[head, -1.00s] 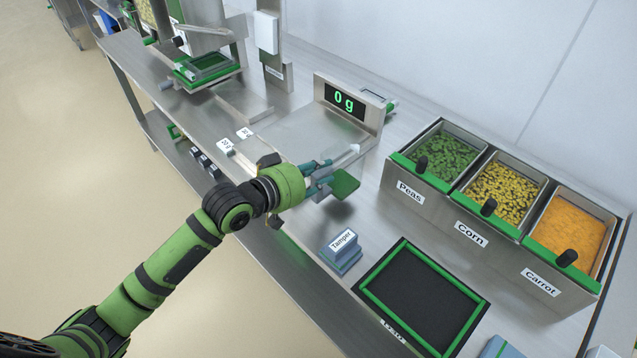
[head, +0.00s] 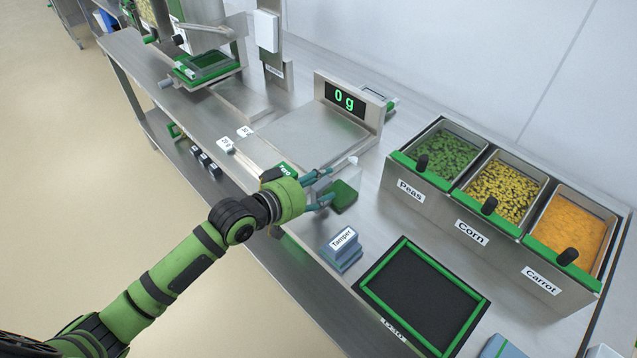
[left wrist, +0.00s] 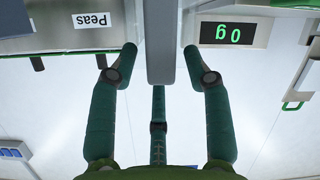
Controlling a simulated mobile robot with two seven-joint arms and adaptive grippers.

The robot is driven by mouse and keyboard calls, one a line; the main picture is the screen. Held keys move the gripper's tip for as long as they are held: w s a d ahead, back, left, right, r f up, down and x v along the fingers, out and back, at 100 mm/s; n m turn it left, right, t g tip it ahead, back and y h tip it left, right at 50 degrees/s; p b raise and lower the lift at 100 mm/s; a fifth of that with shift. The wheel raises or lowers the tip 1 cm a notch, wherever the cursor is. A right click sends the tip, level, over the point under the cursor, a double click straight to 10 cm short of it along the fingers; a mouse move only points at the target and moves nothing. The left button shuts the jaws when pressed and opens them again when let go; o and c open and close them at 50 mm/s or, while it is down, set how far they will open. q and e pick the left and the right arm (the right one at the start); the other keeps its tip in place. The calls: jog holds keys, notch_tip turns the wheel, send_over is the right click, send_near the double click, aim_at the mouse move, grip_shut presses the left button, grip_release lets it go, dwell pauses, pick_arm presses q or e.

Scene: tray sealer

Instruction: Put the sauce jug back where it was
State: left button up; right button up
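My left gripper (head: 322,188) reaches in over the bench, in front of the scale and behind the tamper. It is closed around a pale, see-through piece with a dark green block (head: 343,196) at its lower end, which I take for the sauce jug. Much of the jug is hidden by the fingers. I cannot tell whether the jug touches the bench. My right gripper is not in view.
The scale (head: 312,135) reads 0 g and its plate is empty. The tamper (head: 342,255) stands close in front of the gripper, beside a black, green-framed mat (head: 425,300). Bins of peas (head: 450,155), corn (head: 508,190) and carrot (head: 570,230) stand to the right.

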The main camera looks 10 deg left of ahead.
pick_arm(q)
jog(key=shift+s+a+r, duration=0.1)
jog(key=shift+a+r, duration=0.05)
jog(key=shift+r, duration=0.2)
jog(key=v, duration=1.1)
jog(key=shift+s, duration=0.25)
